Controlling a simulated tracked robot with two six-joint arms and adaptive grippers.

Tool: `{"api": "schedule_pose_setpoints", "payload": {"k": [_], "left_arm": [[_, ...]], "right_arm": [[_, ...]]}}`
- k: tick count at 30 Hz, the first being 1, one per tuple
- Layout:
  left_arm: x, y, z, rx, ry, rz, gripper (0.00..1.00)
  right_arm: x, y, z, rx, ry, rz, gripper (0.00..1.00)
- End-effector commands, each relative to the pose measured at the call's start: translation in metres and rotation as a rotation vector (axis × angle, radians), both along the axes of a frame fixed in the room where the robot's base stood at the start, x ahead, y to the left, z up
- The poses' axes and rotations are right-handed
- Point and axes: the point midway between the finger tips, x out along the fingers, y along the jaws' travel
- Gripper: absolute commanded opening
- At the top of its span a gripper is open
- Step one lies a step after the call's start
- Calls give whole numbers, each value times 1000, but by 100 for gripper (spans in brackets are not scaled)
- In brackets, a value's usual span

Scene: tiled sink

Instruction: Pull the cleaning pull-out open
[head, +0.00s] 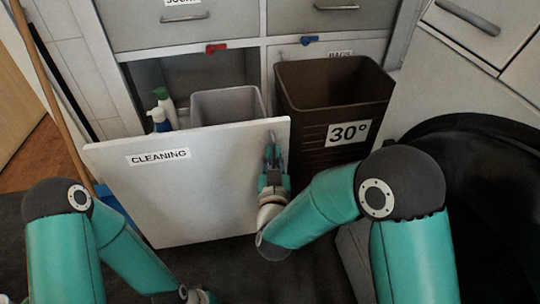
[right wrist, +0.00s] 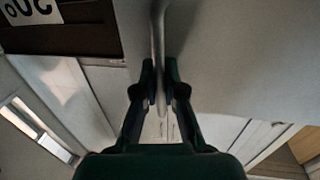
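The cleaning pull-out (head: 190,195) has a white front panel labelled CLEANING. It stands out from the cabinet, with its inside showing behind the panel. A spray bottle (head: 160,120) and a grey bin (head: 228,104) show in it. My right gripper (head: 272,160) is at the right part of the panel front. In the right wrist view its fingers (right wrist: 160,88) are closed on either side of the metal handle bar (right wrist: 158,30). My left arm is low at the left; its gripper is out of frame.
A brown bin (head: 335,90) marked 30° stands right of the panel, close to my right arm. A black round tub (head: 490,180) is at the far right. A wooden stick (head: 48,80) leans at the left. Drawers (head: 183,22) are above. Dark floor lies in front.

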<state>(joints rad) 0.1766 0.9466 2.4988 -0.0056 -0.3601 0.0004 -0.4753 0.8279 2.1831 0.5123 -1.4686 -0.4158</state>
Motion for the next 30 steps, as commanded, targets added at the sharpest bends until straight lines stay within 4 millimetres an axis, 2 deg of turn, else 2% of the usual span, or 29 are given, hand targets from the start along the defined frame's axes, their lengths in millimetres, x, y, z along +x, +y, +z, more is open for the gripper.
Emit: {"api": "schedule_pose_setpoints", "payload": {"k": [1,5,17,23,30], "left_arm": [[0,0,0,0,0,0,40],[0,0,0,0,0,0,40],[0,0,1,0,0,0,40],[0,0,1,0,0,0,40],[0,0,1,0,0,0,40]], "right_arm": [[0,2,0,0,0,4,15],[0,1,0,0,0,3,35],[-5,2,0,0,0,2,35],[-32,3,0,-2,2,6,35],[-81,6,-1,-2,1,9,35]]}}
